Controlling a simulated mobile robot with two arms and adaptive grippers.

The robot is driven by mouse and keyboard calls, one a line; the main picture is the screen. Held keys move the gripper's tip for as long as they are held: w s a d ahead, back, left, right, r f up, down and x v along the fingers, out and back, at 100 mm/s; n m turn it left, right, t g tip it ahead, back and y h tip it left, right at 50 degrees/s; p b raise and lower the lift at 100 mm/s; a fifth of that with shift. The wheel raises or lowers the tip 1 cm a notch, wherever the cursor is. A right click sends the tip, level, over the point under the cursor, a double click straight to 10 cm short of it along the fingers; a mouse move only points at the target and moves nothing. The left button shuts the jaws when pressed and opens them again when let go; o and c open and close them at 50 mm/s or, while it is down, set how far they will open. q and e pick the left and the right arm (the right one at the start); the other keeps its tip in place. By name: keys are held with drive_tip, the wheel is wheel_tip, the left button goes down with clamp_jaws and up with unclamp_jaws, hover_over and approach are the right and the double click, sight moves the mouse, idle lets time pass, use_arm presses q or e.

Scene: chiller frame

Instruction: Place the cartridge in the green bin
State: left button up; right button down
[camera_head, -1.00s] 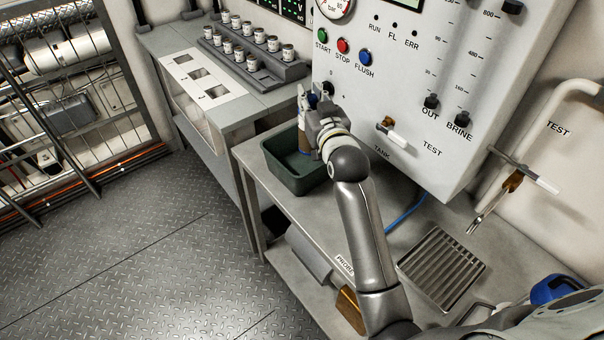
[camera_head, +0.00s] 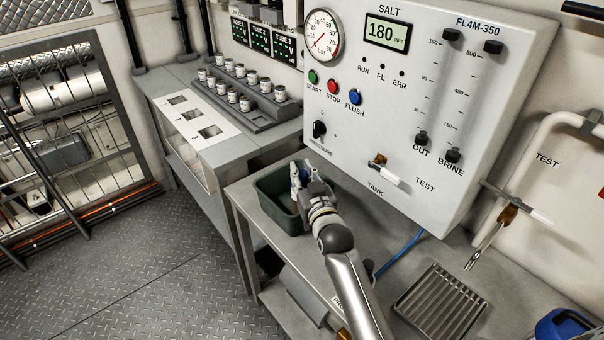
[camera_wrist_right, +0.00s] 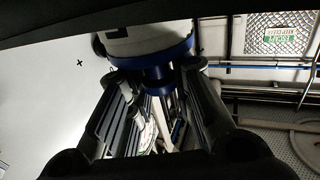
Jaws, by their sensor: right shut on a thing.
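The dark green bin (camera_head: 272,207) stands on the steel bench in the head view. My right gripper (camera_head: 299,180) is over the back right part of the bin and covers part of it. In the right wrist view my right gripper (camera_wrist_right: 158,105) is shut on the cartridge (camera_wrist_right: 150,45), a white cylinder with a blue band and a blue neck. The cartridge is mostly hidden in the head view. I cannot tell how far its lower end reaches into the bin. My left gripper is not in view.
The white control panel (camera_head: 425,110) with gauge, buttons and valve handles stands close behind the bin. A rack of small jars (camera_head: 245,85) is on the bench (camera_head: 240,140) at the left. A drain grate (camera_head: 440,300) lies to the right.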

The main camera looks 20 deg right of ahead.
drive_tip(key=shift+f, duration=0.2)
drive_tip(key=c, duration=1.3)
unclamp_jaws()
drive_tip(key=shift+s+r, duration=0.15)
drive_tip(key=shift+s, duration=0.05)
drive_tip(key=shift+s, duration=0.35)
drive_tip(key=s, duration=0.5)
drive_tip(key=s+b, duration=0.1)
drive_tip(key=s, duration=0.5)
drive_tip(key=shift+a+r, duration=0.1)
drive_tip(key=shift+a, duration=0.1)
